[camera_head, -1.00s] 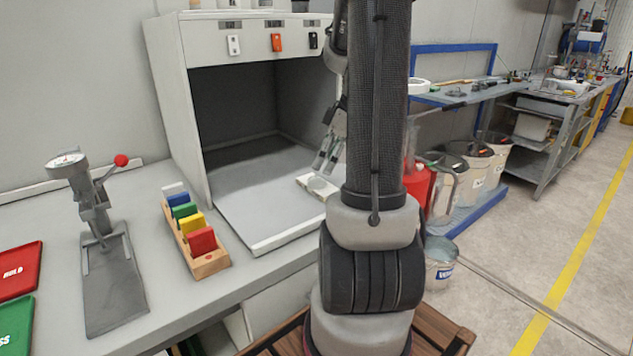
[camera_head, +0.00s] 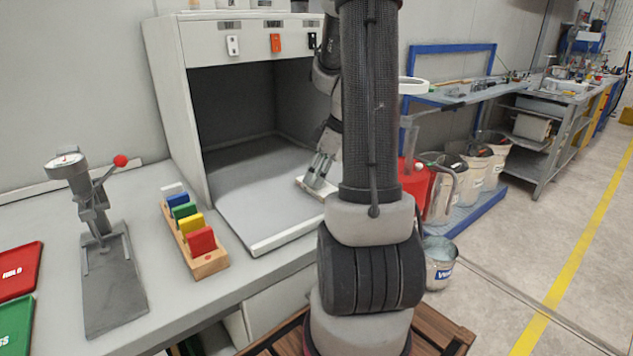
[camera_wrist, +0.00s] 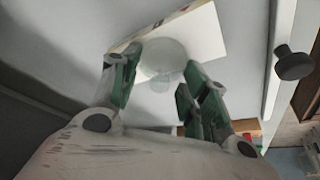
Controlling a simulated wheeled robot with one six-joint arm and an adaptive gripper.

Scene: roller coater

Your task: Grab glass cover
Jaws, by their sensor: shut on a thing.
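The glass cover (camera_wrist: 164,58) looks like a pale, translucent round piece in the wrist view, over a white plate (camera_wrist: 203,34). My gripper (camera_wrist: 161,64) has its green-padded fingers on both sides of the cover and is shut on it. In the head view my gripper (camera_head: 318,174) points down at the white plate (camera_head: 305,184) on the floor of the open booth, near its right side. My arm and fingers hide the cover there, and I cannot tell if it is lifted.
The grey booth (camera_head: 235,120) has walls around the gripper and an open front. A rack of colored blocks (camera_head: 195,240) and a gauge press (camera_head: 95,230) stand left on the bench. The booth floor left of the gripper is clear.

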